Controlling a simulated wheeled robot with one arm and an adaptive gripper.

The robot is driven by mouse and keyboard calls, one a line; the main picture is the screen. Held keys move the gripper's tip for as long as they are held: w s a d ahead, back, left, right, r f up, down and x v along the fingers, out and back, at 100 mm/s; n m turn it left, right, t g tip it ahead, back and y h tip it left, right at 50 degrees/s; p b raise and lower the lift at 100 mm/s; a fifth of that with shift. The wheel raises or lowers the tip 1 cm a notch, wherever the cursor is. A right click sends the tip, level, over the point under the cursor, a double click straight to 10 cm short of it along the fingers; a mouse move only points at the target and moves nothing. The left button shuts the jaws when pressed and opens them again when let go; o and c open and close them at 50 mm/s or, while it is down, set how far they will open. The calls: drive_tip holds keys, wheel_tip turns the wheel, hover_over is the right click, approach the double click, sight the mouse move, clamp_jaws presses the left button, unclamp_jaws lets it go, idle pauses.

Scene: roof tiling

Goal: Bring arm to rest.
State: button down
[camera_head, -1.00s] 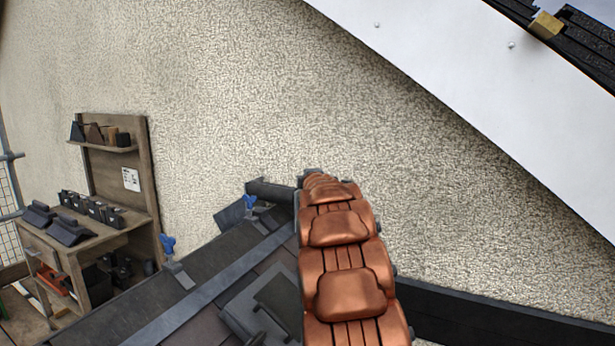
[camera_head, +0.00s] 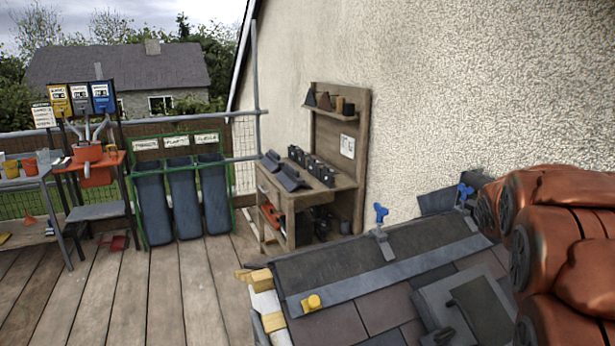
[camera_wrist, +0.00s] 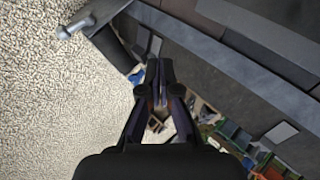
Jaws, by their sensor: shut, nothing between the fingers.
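My gripper (camera_wrist: 160,88) is in the wrist view, its dark fingers together and empty. It hangs in front of the rendered wall and the slate roof edge (camera_wrist: 205,60), and I see it touching nothing. In the head view my copper-coloured arm (camera_head: 560,260) fills the right edge, folded close to the camera above the small tiled roof (camera_head: 340,325). My gripper itself is out of the head view.
A wooden workbench (camera_head: 330,198) with dark ridge pieces stands against the wall. Blue clamps (camera_head: 380,213) stick up from the roof. Bins (camera_head: 186,200) and an orange-topped stand (camera_head: 90,160) are further left. The plank deck (camera_head: 180,290) is clear in front.

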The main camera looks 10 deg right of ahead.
drive_tip(key=s+a+f+m+g+y, duration=0.15)
drive_tip(key=s+a+f, duration=0.25)
drive_tip(key=s+a, duration=0.45)
drive_tip(key=s+a+f+m+g+y, duration=0.1)
drive_tip(key=s+a+f+g+y, duration=0.2)
drive_tip(key=s+a+f, duration=0.5)
drive_tip(key=s+a+f+g+y, duration=0.1)
drive_tip(key=s+a+g, duration=0.1)
drive_tip(key=s+a, duration=0.6)
drive_tip(key=s+a+m+g+y, duration=0.1)
drive_tip(key=s+a+g, duration=0.2)
drive_tip(key=s+a, duration=0.5)
drive_tip(key=s, duration=0.5)
drive_tip(key=shift+s+f, duration=0.4)
